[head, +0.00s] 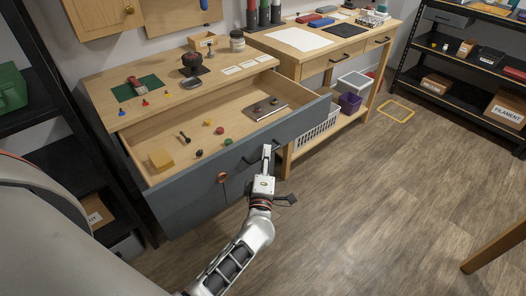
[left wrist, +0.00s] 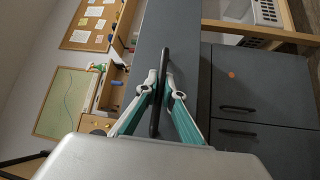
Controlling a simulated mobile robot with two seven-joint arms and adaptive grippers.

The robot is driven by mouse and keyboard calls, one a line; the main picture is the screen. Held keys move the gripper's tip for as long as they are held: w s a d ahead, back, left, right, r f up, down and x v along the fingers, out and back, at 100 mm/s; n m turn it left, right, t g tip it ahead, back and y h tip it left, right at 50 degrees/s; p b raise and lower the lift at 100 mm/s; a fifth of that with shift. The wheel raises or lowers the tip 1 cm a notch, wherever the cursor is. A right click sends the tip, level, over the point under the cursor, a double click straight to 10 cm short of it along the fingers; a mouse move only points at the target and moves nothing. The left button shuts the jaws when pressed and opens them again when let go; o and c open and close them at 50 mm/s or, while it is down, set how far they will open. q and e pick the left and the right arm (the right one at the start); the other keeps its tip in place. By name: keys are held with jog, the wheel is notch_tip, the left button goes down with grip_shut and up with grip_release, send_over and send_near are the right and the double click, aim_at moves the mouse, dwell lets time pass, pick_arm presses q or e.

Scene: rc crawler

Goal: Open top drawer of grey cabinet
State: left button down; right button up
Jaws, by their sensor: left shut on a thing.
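The grey cabinet has a light wooden top (head: 105,95). Its top drawer (head: 298,124) is pulled well out, with the wooden inside showing. The drawer's black bar handle (left wrist: 165,60) runs between the fingers of my left gripper (left wrist: 160,92) in the left wrist view. In the head view my left gripper (head: 266,152) is at the drawer front and shut on this handle, partly hiding it. My right gripper is in neither view.
A wooden workbench (head: 345,50) with a white basket (head: 318,128) below stands close on the right. The wooden floor (head: 370,200) in front is clear.

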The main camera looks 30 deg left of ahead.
pick_arm(q)
jog(key=c, duration=2.4)
grip_release()
jog(key=shift+c, duration=0.2)
jog(key=v, duration=1.2)
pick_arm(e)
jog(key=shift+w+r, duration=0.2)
pick_arm(q)
jog(key=shift+f, duration=0.1)
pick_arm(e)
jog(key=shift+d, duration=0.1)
